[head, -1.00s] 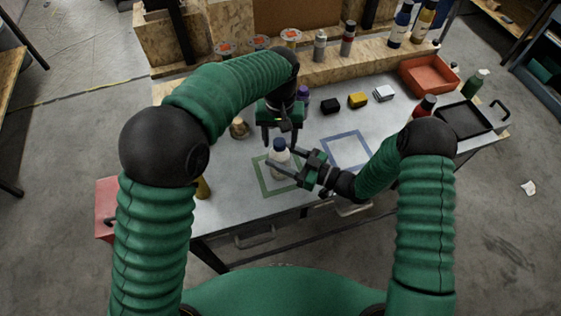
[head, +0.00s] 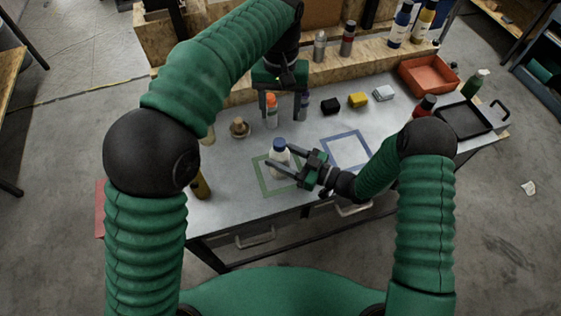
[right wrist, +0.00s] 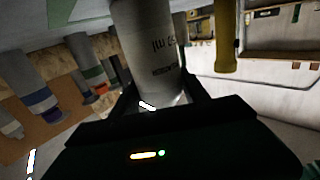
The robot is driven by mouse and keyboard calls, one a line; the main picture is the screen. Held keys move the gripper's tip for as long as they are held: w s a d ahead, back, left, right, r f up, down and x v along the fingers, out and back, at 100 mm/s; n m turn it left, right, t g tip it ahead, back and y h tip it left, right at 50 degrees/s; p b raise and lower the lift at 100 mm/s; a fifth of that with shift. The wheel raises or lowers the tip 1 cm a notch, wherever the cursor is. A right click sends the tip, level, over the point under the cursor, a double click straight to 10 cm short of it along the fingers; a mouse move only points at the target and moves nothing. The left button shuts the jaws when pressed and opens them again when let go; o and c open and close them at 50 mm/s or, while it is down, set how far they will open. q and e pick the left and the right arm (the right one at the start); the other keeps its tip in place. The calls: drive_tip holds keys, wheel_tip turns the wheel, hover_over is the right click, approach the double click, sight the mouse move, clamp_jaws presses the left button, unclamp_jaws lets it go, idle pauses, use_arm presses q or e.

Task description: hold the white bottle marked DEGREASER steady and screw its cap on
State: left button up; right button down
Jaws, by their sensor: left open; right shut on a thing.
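The white bottle (head: 278,160) stands upright at the green square outline (head: 270,191) on the table, with a blue cap (head: 279,143) on its top. Whether the cap is fully tight cannot be told. My right gripper (head: 281,164) is shut on the bottle's body from the right. In the right wrist view the bottle (right wrist: 148,45) sits between the fingers, with dark print upside down and too blurred to read fully. My left gripper (head: 284,104) is open, above and behind the bottle, clear of the cap.
An orange-capped bottle (head: 271,112) and a purple-grey bottle (head: 303,104) stand near my left gripper's fingers. A brown knobbed object (head: 239,128) stands left. A blue square outline (head: 346,150) is empty. Black, yellow and white blocks, a red bin (head: 428,74) and a black tray (head: 464,118) are farther right.

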drive_tip(key=shift+c, duration=2.4)
unclamp_jaws()
drive_tip(key=b+v, duration=0.2)
drive_tip(key=v, duration=1.5)
drive_tip(key=shift+w+f, duration=0.1)
